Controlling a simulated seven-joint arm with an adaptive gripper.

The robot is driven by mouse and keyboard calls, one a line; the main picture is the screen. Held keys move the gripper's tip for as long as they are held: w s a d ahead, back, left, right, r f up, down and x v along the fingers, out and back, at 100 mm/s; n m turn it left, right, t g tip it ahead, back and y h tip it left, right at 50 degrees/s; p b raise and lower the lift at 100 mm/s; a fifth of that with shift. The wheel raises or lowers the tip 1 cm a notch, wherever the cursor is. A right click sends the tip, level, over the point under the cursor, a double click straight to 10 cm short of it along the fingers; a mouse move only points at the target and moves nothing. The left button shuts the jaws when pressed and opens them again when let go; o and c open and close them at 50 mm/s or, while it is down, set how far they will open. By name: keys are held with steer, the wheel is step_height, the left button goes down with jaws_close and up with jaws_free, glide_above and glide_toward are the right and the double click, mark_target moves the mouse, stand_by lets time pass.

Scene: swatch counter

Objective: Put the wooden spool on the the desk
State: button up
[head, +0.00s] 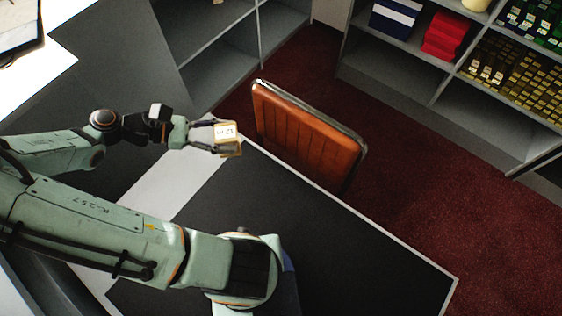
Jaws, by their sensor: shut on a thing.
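My gripper (226,138) is at the left of centre, with its fingers shut on a small tan and cream thing, apparently the wooden spool (228,134). Its upper face is pale with small dark marks, and the fingers cover parts of its sides. The desk (350,262) has a black top with a pale border and a white strip at its left. The spool appears over the desk's far edge, close to the chair. I cannot tell the gap between the spool and the desk. My arm hides the desk's near left part.
An orange-brown chair (305,135) with a metal frame stands at the desk's far edge, just right of my gripper. Grey shelves (400,75) with red and blue-white boxes and rows of small items stand behind. The desk's middle and right are clear.

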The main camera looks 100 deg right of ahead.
step_height(320, 180, down, 17)
steer(key=shift+f, duration=0.1)
stand_by(0.3)
steer(key=shift+f, duration=0.1)
steer(key=o, duration=1.1)
steer(key=shift+o, duration=0.2)
